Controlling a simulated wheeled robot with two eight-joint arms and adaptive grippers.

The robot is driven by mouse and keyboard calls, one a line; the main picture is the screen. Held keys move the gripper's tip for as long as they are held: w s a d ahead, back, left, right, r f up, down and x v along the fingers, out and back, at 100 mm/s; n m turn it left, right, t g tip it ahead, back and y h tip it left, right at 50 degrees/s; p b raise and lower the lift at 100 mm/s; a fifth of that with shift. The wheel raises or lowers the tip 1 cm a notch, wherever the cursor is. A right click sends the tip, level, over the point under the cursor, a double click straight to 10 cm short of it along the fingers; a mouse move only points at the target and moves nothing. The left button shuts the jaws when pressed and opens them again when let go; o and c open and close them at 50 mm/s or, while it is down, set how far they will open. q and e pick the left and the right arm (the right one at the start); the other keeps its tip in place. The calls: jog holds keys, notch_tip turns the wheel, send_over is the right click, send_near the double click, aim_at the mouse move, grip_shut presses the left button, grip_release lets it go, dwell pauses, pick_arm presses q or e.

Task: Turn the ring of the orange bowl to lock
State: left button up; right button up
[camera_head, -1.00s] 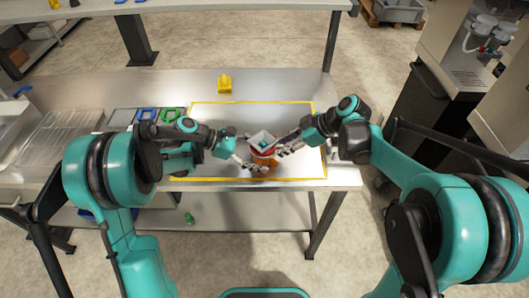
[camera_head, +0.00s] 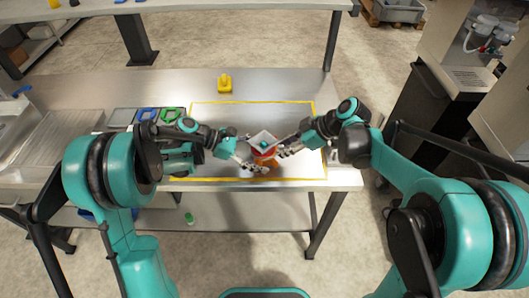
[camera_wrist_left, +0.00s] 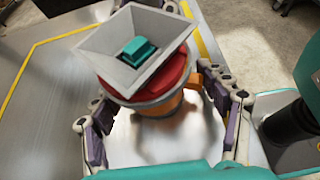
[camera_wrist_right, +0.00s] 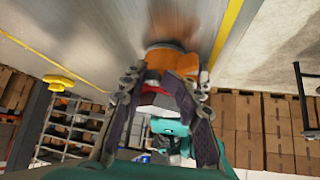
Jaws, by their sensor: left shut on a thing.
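The orange bowl (camera_head: 268,161) stands near the front of the yellow-outlined area. It also shows in the left wrist view (camera_wrist_left: 160,107). A red ring (camera_wrist_left: 170,84) sits on it, under a tilted grey square hopper (camera_wrist_left: 108,48) with a teal block (camera_wrist_left: 138,50) inside. My left gripper (camera_head: 257,168) is shut on the orange bowl, its fingers on either side. My right gripper (camera_head: 285,150) is at the right of the ring. In the right wrist view its fingers (camera_wrist_right: 163,82) flank the red and grey parts; whether they press on them is hidden.
A yellow object (camera_head: 225,84) stands at the back of the steel table (camera_head: 270,82). Green (camera_head: 171,115) and blue (camera_head: 147,114) frames lie left of the yellow outline. The outlined area behind the bowl is clear.

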aim_at(269, 159)
jog(key=shift+s+a, duration=0.25)
jog(key=shift+s, duration=0.3)
jog(key=shift+s+a, duration=0.25)
jog(key=shift+s, duration=0.3)
dwell(0.7)
jog(key=shift+s+a, duration=0.7)
dwell(1.0)
jog(key=shift+w+d, duration=0.1)
jog(key=shift+w, duration=0.05)
jog(key=shift+w, duration=0.2)
jog(key=shift+d+r, duration=0.15)
jog(key=v, duration=0.6)
jog(key=shift+d+r, duration=0.25)
jog(key=shift+d, duration=0.05)
jog(key=shift+o, duration=0.4)
jog(key=shift+s, duration=0.15)
